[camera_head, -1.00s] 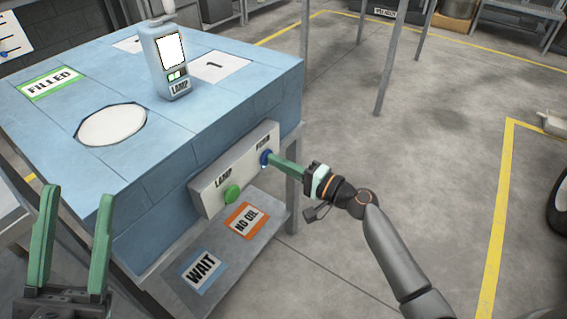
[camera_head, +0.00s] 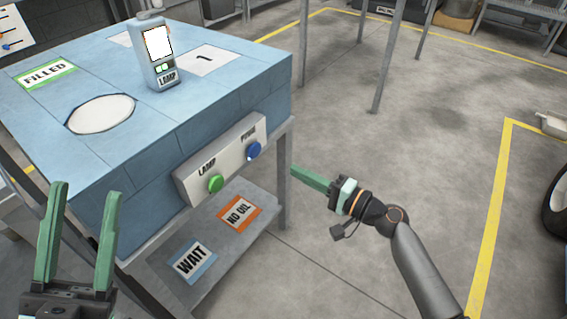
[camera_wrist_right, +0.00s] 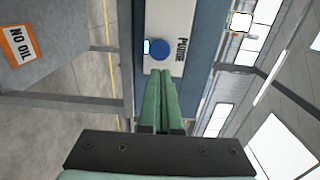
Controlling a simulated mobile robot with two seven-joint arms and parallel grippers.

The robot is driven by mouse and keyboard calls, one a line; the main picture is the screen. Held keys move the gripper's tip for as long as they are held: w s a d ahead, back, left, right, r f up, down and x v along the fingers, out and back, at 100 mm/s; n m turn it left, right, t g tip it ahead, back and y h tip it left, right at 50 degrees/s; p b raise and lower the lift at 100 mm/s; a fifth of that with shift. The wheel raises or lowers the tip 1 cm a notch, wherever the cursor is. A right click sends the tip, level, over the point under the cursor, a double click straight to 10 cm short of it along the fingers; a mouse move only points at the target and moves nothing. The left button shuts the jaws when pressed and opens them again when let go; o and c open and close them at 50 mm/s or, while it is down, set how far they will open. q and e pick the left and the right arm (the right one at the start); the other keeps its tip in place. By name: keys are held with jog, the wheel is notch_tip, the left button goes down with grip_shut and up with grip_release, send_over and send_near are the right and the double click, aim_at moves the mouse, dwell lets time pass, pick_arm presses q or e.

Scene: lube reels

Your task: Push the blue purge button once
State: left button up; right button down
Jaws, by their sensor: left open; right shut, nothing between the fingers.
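The blue purge button (camera_head: 253,150) sits at the right end of a white panel (camera_head: 226,160) on the side of the blue workbench. In the right wrist view the blue button (camera_wrist_right: 159,50) shows just beyond my fingertips, on the panel marked PURGE. My right gripper (camera_head: 294,170) is shut and empty. Its tips are to the right of the button with a gap between them in the head view. My left gripper (camera_head: 86,190) is open and empty at the lower left, away from the panel.
A green button (camera_head: 215,183) marked LAMP is on the same panel. A lamp device (camera_head: 158,55) stands on the bench top (camera_head: 150,130). A lower shelf (camera_head: 215,240) carries the WAIT and NO OIL labels. The floor right of the bench is open around my right arm.

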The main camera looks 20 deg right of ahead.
jog(key=shift+v, duration=1.6)
